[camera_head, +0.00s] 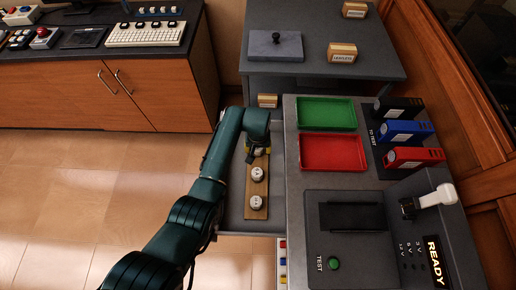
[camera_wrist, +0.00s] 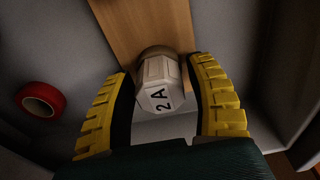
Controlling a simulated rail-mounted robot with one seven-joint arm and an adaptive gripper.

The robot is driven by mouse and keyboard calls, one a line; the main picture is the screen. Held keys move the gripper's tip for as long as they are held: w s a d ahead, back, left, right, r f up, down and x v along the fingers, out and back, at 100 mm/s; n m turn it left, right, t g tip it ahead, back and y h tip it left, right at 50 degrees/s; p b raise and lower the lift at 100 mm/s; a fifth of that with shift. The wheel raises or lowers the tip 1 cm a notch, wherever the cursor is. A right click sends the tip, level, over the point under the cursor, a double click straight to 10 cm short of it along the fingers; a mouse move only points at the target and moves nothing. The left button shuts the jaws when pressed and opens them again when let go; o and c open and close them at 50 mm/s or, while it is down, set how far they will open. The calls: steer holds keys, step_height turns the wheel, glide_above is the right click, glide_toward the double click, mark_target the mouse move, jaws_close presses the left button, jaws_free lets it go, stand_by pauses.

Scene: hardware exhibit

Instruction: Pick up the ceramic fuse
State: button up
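A white, many-sided ceramic fuse (camera_wrist: 160,84) marked "2A" stands on a wooden strip (camera_wrist: 135,25) in the wrist view. My gripper (camera_wrist: 160,71) has its yellow ribbed fingers on either side of this fuse, with a small gap showing on each side, so it looks open. In the head view my gripper (camera_head: 260,152) is over the far end of the strip (camera_head: 257,188), inside an open grey drawer. It mostly hides the fuse there. Two more white round-topped fuses, a middle one (camera_head: 257,174) and a near one (camera_head: 256,202), sit on the strip.
A red tape roll (camera_wrist: 41,100) lies in the drawer, left of my fingers. The drawer walls are close around. Right of the drawer, a grey counter holds a green tray (camera_head: 326,99), a red tray (camera_head: 301,151) and a test panel (camera_head: 313,220) with a green button.

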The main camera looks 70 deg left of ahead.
steer(key=c, duration=0.8)
step_height(320, 180, up, 10)
steer(key=p, duration=0.3)
steer(key=shift+p, duration=0.4)
